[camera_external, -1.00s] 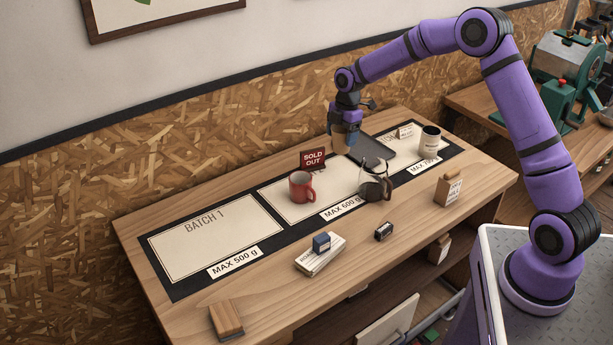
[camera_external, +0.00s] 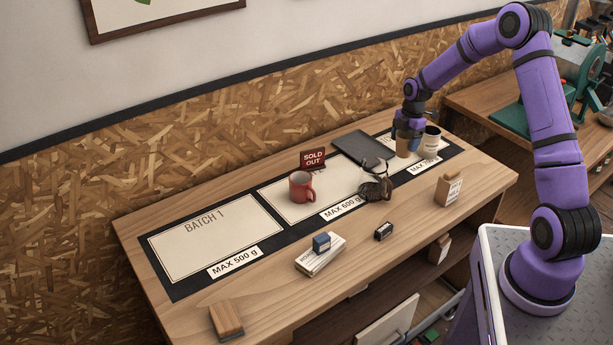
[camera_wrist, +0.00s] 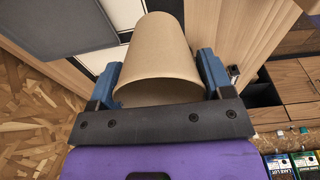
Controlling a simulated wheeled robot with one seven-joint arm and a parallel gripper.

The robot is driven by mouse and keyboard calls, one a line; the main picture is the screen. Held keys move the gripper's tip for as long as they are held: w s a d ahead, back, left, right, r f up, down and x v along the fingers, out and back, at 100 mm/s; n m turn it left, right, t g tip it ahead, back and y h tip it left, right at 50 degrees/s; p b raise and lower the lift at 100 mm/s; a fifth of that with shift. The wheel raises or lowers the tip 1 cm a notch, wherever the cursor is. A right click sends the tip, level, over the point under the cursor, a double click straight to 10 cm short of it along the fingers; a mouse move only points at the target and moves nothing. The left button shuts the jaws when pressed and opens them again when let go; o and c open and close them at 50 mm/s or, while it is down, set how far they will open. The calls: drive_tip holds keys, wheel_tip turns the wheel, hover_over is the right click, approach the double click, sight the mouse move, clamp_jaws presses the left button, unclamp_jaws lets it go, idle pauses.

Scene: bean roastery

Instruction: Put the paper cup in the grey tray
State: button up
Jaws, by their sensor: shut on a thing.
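The brown paper cup (camera_external: 403,146) is held between the fingers of my gripper (camera_external: 409,129), at the right part of the counter. In the wrist view, the cup (camera_wrist: 158,50) fills the gap between the two blue fingers of my gripper (camera_wrist: 160,82), its open mouth towards the camera. The flat dark-grey tray (camera_external: 359,145) lies left of the cup at the back of the counter and looks empty. A grey surface, likely this tray (camera_wrist: 60,25), shows at upper left in the wrist view. Whether the cup's base touches the mat is unclear.
A white mug (camera_external: 431,141) stands close right of the cup. A glass carafe (camera_external: 374,184) stands in front of the tray. A red mug (camera_external: 301,187) and a "SOLD OUT" sign (camera_external: 313,159) are farther left. A paper bag (camera_external: 448,190) stands in front right.

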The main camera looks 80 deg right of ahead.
sight(402, 147)
wheel_tip(402, 147, down, 3)
drive_tip(key=shift+r, duration=0.1)
drive_tip(key=shift+w+d+f, duration=0.15)
drive_tip(key=shift+w+f, duration=0.05)
drive_tip(key=shift+f, duration=0.15)
drive_tip(key=w+d, duration=0.3)
drive_tip(key=w+d+f, duration=0.1)
drive_tip(key=w+d, duration=0.6)
drive_tip(key=d, duration=0.1)
drive_tip(key=shift+w+f, duration=0.25)
drive_tip(key=shift+w, duration=0.15)
drive_tip(key=shift+f, duration=1.75)
drive_tip(key=shift+f, duration=0.15)
drive_tip(key=o, duration=0.9)
